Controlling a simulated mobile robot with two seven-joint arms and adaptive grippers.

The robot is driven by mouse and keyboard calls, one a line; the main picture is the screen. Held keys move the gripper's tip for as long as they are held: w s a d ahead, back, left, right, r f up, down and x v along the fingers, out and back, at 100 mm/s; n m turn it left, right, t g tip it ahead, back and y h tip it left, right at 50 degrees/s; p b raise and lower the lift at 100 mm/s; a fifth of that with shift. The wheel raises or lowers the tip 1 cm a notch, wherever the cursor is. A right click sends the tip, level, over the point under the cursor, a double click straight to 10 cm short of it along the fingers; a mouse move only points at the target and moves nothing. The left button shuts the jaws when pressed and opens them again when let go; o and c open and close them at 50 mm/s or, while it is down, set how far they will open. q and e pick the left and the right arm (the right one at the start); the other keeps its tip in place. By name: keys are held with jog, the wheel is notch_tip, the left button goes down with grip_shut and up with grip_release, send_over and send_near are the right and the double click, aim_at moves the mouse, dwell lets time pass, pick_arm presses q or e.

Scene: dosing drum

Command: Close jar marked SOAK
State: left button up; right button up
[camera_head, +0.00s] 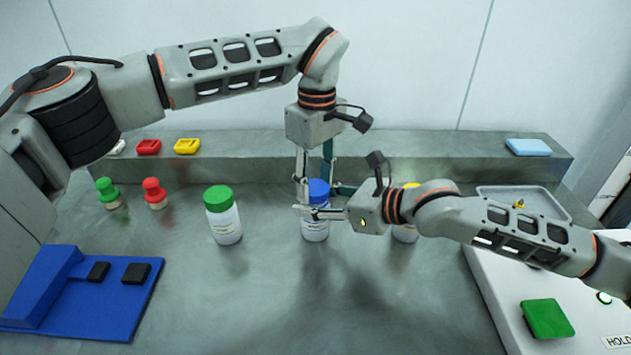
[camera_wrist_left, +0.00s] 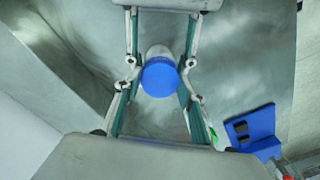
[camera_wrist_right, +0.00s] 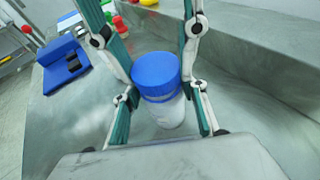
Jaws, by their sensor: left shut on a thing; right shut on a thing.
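A white jar (camera_head: 315,230) with a blue lid (camera_head: 319,188) stands upright in the middle of the table; its label is too small to read. My left gripper (camera_head: 314,186) reaches down from above and is shut on the blue lid, which shows between its fingers in the left wrist view (camera_wrist_left: 160,78). My right gripper (camera_head: 320,205) comes in level from the right and is shut on the jar. The right wrist view shows the jar's body (camera_wrist_right: 168,112) between its fingers, with the lid on top. Fingers hide part of the jar in the head view.
A green-lidded jar (camera_head: 222,215) stands to the left, a yellow-lidded jar (camera_head: 405,233) to the right, partly behind my right arm. Green (camera_head: 108,193) and red (camera_head: 155,193) stamp-like objects and a blue stand (camera_head: 75,305) are at left. A white device (camera_head: 580,295) is at right.

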pick_arm(q)
jog(key=shift+s+d+f, duration=0.1)
jog(key=shift+s+f, duration=0.05)
jog(key=shift+s, duration=0.25)
dwell(0.5)
jog(key=shift+o, duration=0.2)
jog(key=shift+f, duration=0.65)
dwell(0.4)
jog(key=shift+r, duration=0.3)
jog(key=shift+c, duration=0.2)
jog(key=shift+w+r, duration=0.1)
jog(key=shift+r, duration=0.05)
jog(key=shift+c, duration=1)
jog(key=shift+f, duration=0.55)
jog(key=shift+o, duration=0.3)
jog(key=o, duration=0.7)
